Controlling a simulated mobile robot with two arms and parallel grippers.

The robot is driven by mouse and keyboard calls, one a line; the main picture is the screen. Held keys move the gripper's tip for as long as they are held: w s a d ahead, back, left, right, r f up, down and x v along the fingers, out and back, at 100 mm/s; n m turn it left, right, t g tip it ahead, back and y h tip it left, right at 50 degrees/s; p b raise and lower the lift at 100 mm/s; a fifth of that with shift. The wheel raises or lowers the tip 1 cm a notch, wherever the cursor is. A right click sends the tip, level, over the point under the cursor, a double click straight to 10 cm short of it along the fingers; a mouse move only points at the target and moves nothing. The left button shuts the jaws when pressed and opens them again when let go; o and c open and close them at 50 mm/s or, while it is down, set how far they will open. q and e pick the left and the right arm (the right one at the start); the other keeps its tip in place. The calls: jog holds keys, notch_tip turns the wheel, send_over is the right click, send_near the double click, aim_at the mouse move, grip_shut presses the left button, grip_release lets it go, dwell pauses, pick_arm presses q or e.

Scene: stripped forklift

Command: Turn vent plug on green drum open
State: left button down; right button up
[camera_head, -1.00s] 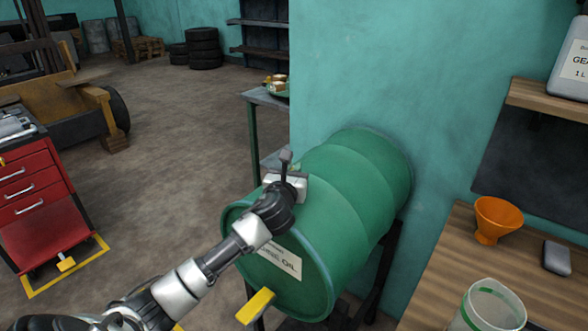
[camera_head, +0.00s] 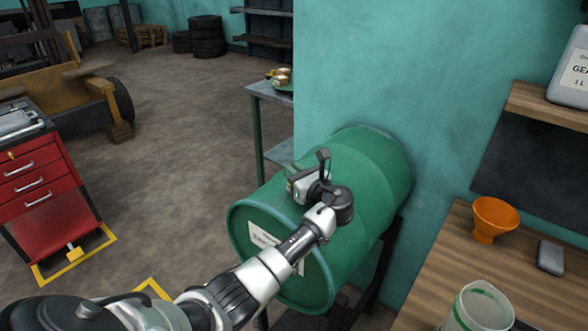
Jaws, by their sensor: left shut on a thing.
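The green drum (camera_head: 375,165) lies on its side on a dark stand against the teal wall, its labelled end facing me. My left arm reaches across that end from the lower left. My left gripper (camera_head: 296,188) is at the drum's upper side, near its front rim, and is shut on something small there. The vent plug is hidden by the gripper, so its turn position cannot be seen. My right gripper is out of view.
A wooden bench with an orange funnel (camera_head: 494,219), a clear jug (camera_head: 480,306) and a grey box-like item (camera_head: 551,257) is at the right. A metal table (camera_head: 270,93) stands behind the drum. A red tool cabinet (camera_head: 40,185) is at the left, with open floor between.

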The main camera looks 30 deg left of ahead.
pick_arm(q)
jog(key=shift+n+g+y, duration=0.4)
jog(key=shift+n+g, duration=0.9)
jog(key=shift+g, duration=0.6)
jog(key=shift+s+g, duration=0.1)
jog(key=shift+g, duration=0.3)
jog(key=c, duration=1.2)
grip_release()
jog(key=shift+a, duration=0.1)
jog(key=shift+o, duration=0.2)
jog(key=d+b, duration=0.1)
jog(key=d, duration=0.5)
jog(key=d+b, duration=0.1)
jog(key=d, duration=0.3)
jog(key=shift+s+f+b, duration=0.1)
jog(key=shift+s+b, duration=0.2)
jog(key=shift+b, duration=0.05)
jog(key=shift+d, duration=0.4)
